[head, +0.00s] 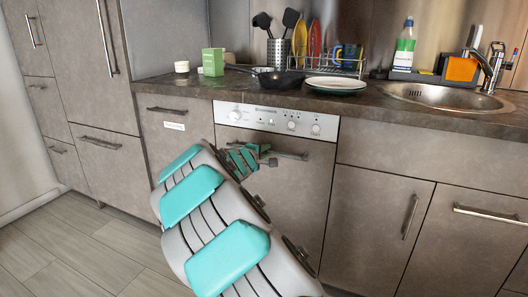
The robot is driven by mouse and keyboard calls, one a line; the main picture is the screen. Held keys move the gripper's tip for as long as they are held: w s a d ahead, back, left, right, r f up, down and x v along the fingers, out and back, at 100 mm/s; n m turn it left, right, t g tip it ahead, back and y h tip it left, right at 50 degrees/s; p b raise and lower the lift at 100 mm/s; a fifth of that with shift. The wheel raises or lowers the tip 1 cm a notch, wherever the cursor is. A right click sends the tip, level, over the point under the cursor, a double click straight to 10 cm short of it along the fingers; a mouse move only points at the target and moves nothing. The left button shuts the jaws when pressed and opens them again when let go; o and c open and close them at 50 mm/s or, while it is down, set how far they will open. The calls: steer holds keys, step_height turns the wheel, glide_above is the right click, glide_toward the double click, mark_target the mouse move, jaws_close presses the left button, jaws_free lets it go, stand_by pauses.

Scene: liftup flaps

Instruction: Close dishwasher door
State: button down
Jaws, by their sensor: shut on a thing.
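The dishwasher (275,121) stands under the counter, with a pale control panel of knobs and buttons along its top. Its brown door (302,195) is upright and looks about level with the cabinet fronts; I cannot tell whether a small gap is left. A dark bar handle (292,156) runs across the upper door. My gripper (262,156) is at the left part of this handle and shut on it. My grey and turquoise arm hides the lower left of the door and part of the handle.
The counter (380,109) above holds a green box (213,62), a pan (281,79), a plate (336,84) and a dish rack. A sink (445,97) is at the right. Closed cabinets flank the dishwasher. Wooden floor (75,245) is clear at the left.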

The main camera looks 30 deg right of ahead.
steer(key=c, duration=0.8)
jaws_free()
steer(key=shift+d+r, duration=0.15)
steer(key=shift+d, duration=0.05)
steer(key=shift+c, duration=0.2)
steer(key=shift+s+a, duration=0.1)
steer(key=v, duration=0.7)
steer(key=shift+a, duration=0.3)
steer(key=shift+s, duration=0.2)
